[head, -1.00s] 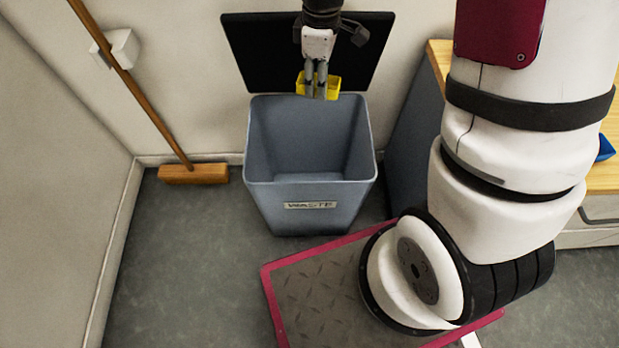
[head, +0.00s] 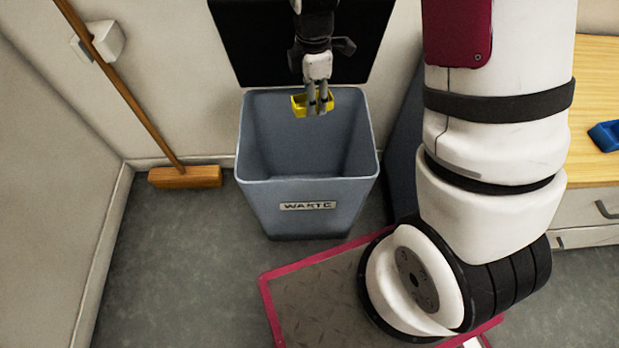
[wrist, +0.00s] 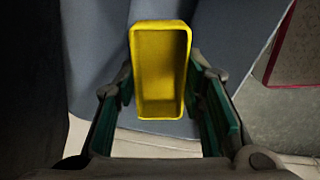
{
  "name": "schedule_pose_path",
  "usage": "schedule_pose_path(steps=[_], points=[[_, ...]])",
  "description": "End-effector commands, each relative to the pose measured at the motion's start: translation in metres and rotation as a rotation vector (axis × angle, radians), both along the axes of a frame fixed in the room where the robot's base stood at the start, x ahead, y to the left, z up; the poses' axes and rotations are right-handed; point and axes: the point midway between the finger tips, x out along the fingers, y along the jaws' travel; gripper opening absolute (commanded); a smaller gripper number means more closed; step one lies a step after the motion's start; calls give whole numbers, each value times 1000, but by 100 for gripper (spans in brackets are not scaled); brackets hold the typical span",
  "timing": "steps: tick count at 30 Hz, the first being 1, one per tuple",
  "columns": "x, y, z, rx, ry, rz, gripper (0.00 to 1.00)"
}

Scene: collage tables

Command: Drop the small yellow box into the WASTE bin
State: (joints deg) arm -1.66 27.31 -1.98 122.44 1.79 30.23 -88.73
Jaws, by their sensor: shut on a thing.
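My gripper (head: 317,106) is shut on the small yellow box (head: 299,104), an open-topped box. In the head view it holds the box over the back part of the WASTE bin's mouth, near the rear rim. The wrist view shows the yellow box (wrist: 160,27) between the two fingers, with its hollow side facing the camera. The WASTE bin (head: 309,222) is a grey-blue open bin with a label on its front. Its visible inside looks empty, though the lowest part is hard to see. Its dark lid (head: 240,45) stands raised behind it.
A broom (head: 185,177) leans on the wall left of the bin. A red-edged metal plate (head: 310,300) lies on the floor in front. A wooden-topped counter (head: 595,85) with a blue object (head: 606,136) stands at the right.

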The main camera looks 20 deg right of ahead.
Motion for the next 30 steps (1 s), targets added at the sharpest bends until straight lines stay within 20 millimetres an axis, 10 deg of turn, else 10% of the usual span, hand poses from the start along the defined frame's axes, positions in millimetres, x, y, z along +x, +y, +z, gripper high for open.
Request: schedule_pose_path(steps=[14, 18, 30], points=[[0, 0, -21, 0, 1, -2, 26], [0, 0, -21, 0, 1, -2, 60], [0, 0, -16, 1, -2, -1, 60]])
